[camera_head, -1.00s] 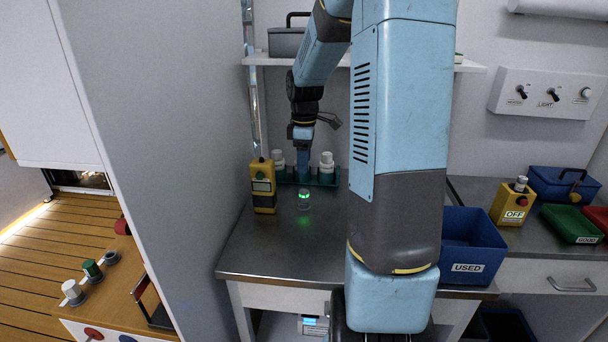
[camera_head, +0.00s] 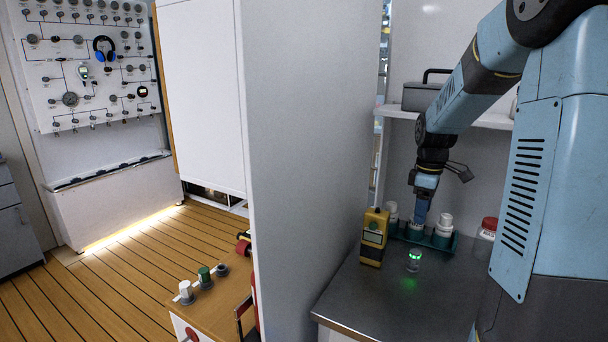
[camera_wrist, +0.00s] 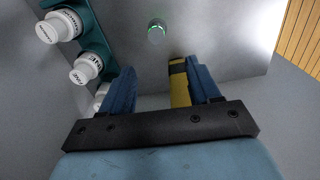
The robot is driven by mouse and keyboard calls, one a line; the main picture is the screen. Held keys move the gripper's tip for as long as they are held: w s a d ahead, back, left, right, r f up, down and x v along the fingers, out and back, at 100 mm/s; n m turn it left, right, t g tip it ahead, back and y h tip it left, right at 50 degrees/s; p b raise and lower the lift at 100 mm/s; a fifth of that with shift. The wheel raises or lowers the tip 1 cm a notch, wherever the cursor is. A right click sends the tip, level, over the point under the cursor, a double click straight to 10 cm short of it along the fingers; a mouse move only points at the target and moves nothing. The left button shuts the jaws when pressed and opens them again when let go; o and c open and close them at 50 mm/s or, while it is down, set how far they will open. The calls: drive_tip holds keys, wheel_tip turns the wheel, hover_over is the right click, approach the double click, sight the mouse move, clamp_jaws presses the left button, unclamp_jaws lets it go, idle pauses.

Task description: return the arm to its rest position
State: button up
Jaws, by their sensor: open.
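My light-blue arm (camera_head: 470,95) reaches from the right over the steel bench, forearm angled down. My gripper (camera_head: 418,217) hangs fingers-down by the teal rack (camera_head: 456,241) of white-capped bottles in the head view. In the wrist view the two blue fingers (camera_wrist: 160,88) are apart with nothing held between them. The teal rack (camera_wrist: 92,35) with its white bottles lies left of the fingers there, one bottle partly hidden by the left finger. Whether a finger touches the rack or a bottle I cannot tell.
A yellow handheld device (camera_head: 374,237) stands left of the gripper; it also shows behind the right finger in the wrist view (camera_wrist: 179,85). A small green-lit cylinder (camera_head: 414,261) stands in front. A shelf (camera_head: 480,115) with a grey case is above. A grey partition (camera_head: 310,170) stands left.

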drive_tip(key=s+a+r+m+t, duration=0.3)
drive_tip(key=s+a+r+m, duration=0.2)
drive_tip(key=s+a+r, duration=0.6)
drive_tip(key=s+a+m+t, duration=0.2)
drive_tip(key=s+m, duration=0.3)
drive_tip(key=s, duration=0.8)
drive_tip(key=shift+s+a+m, duration=0.25)
drive_tip(key=shift+s+m, duration=0.05)
drive_tip(key=shift+s, duration=0.1)
idle(0.4)
